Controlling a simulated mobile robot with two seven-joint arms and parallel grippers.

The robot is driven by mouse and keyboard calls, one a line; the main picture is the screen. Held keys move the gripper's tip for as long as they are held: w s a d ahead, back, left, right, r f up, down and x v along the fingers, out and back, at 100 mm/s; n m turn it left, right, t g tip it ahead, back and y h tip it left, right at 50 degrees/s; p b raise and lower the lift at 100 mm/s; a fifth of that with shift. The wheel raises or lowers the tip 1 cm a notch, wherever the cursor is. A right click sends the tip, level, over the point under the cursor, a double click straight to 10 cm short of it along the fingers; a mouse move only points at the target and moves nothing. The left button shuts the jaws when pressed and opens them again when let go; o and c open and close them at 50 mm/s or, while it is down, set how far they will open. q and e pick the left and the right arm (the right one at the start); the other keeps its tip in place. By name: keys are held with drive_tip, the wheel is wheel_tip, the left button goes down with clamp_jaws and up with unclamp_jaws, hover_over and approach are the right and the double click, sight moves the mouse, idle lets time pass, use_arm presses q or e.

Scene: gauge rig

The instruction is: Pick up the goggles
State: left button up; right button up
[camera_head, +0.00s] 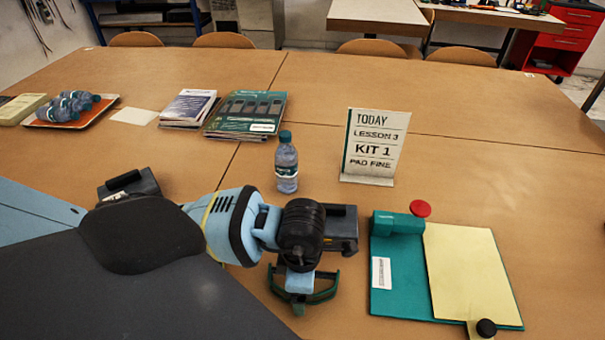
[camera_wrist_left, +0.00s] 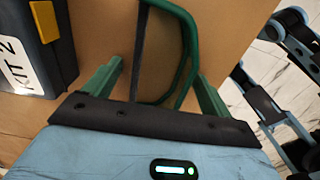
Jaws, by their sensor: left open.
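A thin green curved frame (camera_wrist_left: 194,45) with a dark band, which looks like the goggles, shows in the left wrist view. It lies between and beyond the two green fingers of my left gripper (camera_wrist_left: 160,75). The fingers are apart, on either side of it, and I see no clear contact. In the head view my left gripper (camera_head: 303,288) points down over the near table edge, and a green curved part (camera_head: 318,297) shows just below it. My wrist hides much of that spot. My right gripper is in neither view.
A dark KIT 2 case (camera_wrist_left: 35,40) stands close left of the gripper in the wrist view. A water bottle (camera_head: 287,165), a lesson sign (camera_head: 375,146) and a teal board (camera_head: 385,290) with a red knob are nearby. Magazines (camera_head: 245,115) and an orange tray (camera_head: 95,113) are farther back.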

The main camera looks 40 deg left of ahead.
use_arm(q)
drive_tip(key=shift+c, duration=0.3)
drive_tip(key=c, duration=1)
drive_tip(key=shift+r, duration=0.1)
